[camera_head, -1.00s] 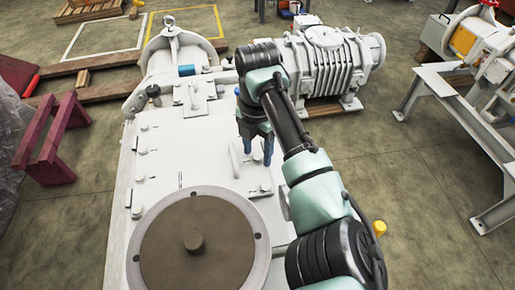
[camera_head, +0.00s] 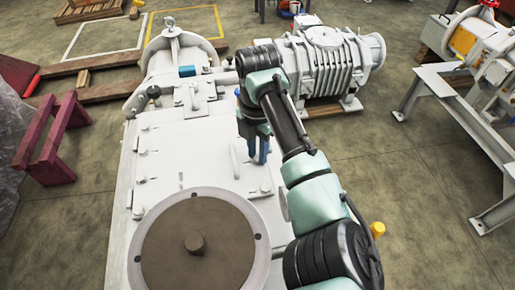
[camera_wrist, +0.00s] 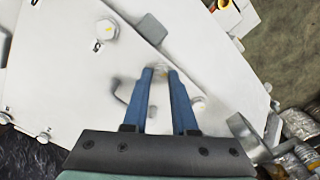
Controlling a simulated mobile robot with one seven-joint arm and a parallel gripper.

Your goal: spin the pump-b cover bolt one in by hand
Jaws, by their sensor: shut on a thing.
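My gripper (camera_head: 258,160) points down over the right side of the large white pump body (camera_head: 155,165). In the wrist view its two blue fingers (camera_wrist: 161,74) are shut on a pale bolt head (camera_wrist: 161,70) with a yellowish mark, at the white cover plate (camera_wrist: 75,75). The bolt's shank is hidden, so I cannot tell how deep it sits. Another bolt head (camera_wrist: 197,105) is right of the fingers, and one more (camera_wrist: 105,28) is at the upper left. In the head view the held bolt is too small to make out.
A round brown disc in a pale ring (camera_head: 196,243) lies on the near part of the pump body. A grey ribbed machine (camera_head: 325,60) stands beyond my arm. A dark red trestle (camera_head: 55,140) is at the left and a grey steel frame (camera_head: 450,120) at the right.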

